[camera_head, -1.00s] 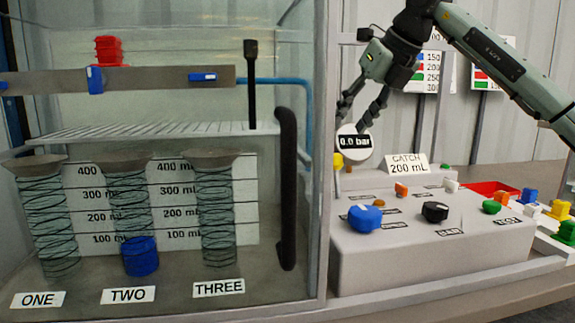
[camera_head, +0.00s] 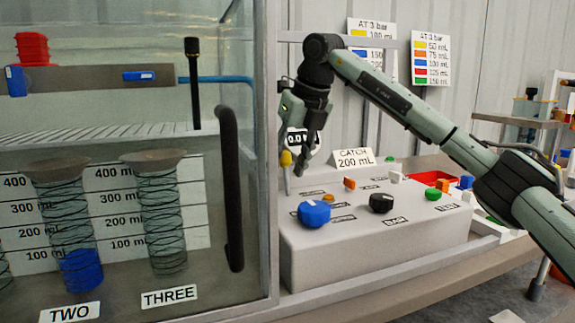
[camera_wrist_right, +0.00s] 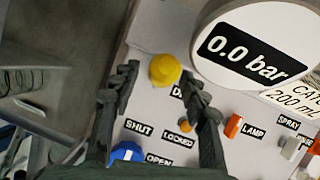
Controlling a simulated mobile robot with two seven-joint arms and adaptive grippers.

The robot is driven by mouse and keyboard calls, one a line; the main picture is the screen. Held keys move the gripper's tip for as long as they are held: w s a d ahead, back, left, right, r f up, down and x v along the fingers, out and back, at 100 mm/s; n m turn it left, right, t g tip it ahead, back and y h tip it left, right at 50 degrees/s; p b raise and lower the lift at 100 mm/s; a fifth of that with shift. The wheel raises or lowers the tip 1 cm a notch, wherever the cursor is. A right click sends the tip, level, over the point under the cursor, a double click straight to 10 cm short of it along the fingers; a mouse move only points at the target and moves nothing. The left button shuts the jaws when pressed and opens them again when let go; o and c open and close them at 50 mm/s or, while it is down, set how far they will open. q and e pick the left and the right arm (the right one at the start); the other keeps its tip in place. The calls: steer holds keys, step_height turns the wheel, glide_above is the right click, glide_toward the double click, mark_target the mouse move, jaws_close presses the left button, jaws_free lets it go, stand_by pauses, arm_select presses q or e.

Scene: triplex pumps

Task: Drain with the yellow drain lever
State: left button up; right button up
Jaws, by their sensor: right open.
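The yellow drain lever (camera_head: 286,158) stands at the left back of the grey control box (camera_head: 350,250). In the right wrist view its round yellow top (camera_wrist_right: 165,69) shows between and slightly beyond the two fingertips. My right gripper (camera_head: 294,168) is open, pointing down around or just beside the lever; I cannot tell whether a finger touches it. Both open fingers show in the right wrist view (camera_wrist_right: 160,85). The gauge (camera_wrist_right: 255,50) reads 0.0 bar. Tube two (camera_head: 65,215) holds blue liquid or a blue block at its bottom. My left gripper is not in view.
A blue knob (camera_head: 313,212), a black knob (camera_head: 381,203) and an orange lamp switch (camera_head: 349,184) sit on the box. The "CATCH 200 mL" card (camera_head: 353,159) stands behind. The glass cabinet's black handle (camera_head: 229,190) is to the left. A red tray (camera_head: 430,178) lies at the right.

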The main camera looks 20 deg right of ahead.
steer(key=shift+c, duration=0.5)
jaws_close()
